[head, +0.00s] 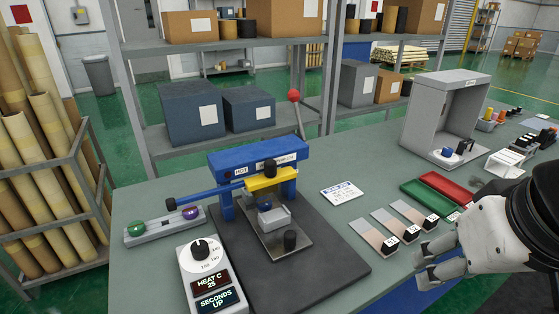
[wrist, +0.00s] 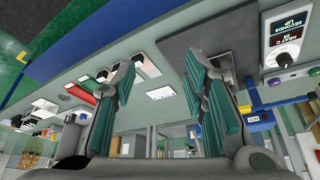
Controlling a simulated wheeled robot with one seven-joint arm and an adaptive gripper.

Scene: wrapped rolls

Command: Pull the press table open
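The press has a blue frame (head: 258,158), a yellow pressing head (head: 271,179) and a lever with a red ball (head: 293,95). Its press table (head: 303,238) is a metal plate low at the front, bearing a grey block (head: 276,218) and an upright black knob (head: 290,240). In the wrist view, part of the blue press (wrist: 261,118) shows upside down at the right, partly hidden by a finger. My gripper (head: 424,264) is at the right of the head view, well away from the knob. Its fingers (wrist: 161,78) stand apart with nothing between them.
A control box (head: 208,275) stands left of the press, near a tray with coloured knobs (head: 164,226). Sample strips (head: 378,232), a white card (head: 342,192), green (head: 428,199) and red (head: 447,187) trays and a grey booth (head: 417,115) lie to the right. Shelves stand behind.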

